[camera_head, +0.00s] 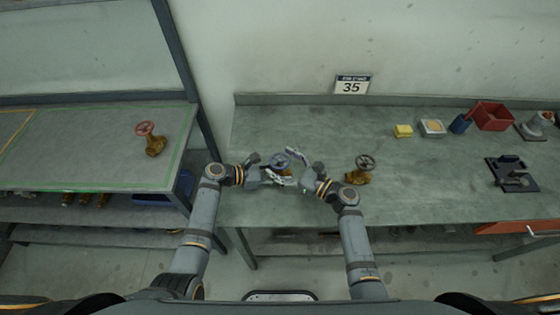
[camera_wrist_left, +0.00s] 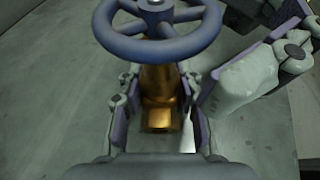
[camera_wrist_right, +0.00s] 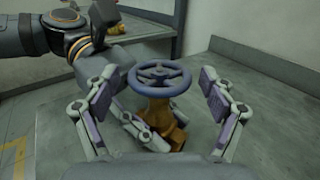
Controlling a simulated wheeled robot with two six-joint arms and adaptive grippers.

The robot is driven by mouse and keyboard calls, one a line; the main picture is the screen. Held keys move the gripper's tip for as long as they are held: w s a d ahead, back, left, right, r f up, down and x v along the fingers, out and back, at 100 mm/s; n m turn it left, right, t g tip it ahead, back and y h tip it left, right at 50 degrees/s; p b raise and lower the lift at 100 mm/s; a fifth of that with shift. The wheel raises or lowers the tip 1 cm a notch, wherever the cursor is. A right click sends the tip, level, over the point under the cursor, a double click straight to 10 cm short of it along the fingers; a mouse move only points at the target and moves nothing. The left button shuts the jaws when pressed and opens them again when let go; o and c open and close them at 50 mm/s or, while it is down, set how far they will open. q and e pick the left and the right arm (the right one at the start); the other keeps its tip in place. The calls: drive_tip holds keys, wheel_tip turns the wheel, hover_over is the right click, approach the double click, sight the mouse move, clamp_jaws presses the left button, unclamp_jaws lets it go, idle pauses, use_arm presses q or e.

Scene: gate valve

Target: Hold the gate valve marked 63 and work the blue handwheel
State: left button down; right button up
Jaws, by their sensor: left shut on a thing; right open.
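The gate valve with the blue handwheel (camera_head: 280,160) stands on the bench between my grippers; no 63 mark is readable. Its brass body (camera_wrist_left: 160,112) is between the fingers of my left gripper (camera_wrist_left: 157,118), shut on it below the wheel. The handwheel (camera_wrist_left: 150,48) fills the top of the left wrist view. My right gripper (camera_wrist_right: 155,95) is open, with one finger on either side of the handwheel (camera_wrist_right: 160,90) and visible gaps to its rim. A right finger (camera_wrist_left: 245,85) also shows beside the valve in the left wrist view. The body's lower part is partly hidden in the right wrist view.
A valve with a dark handwheel (camera_head: 365,162) stands just right of my right gripper. A red-wheeled valve (camera_head: 147,130) stands on the left bench. A yellow block (camera_head: 403,131), red bin (camera_head: 493,116) and dark fixture (camera_head: 512,174) are farther right. A sign (camera_head: 352,85) reads 35.

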drive_tip(key=v, duration=1.1)
drive_tip(key=shift+s+d, duration=0.15)
drive_tip(key=shift+d, duration=0.1)
use_arm(q)
drive_tip(key=c, duration=0.8)
unclamp_jaws()
drive_tip(key=shift+a, duration=0.1)
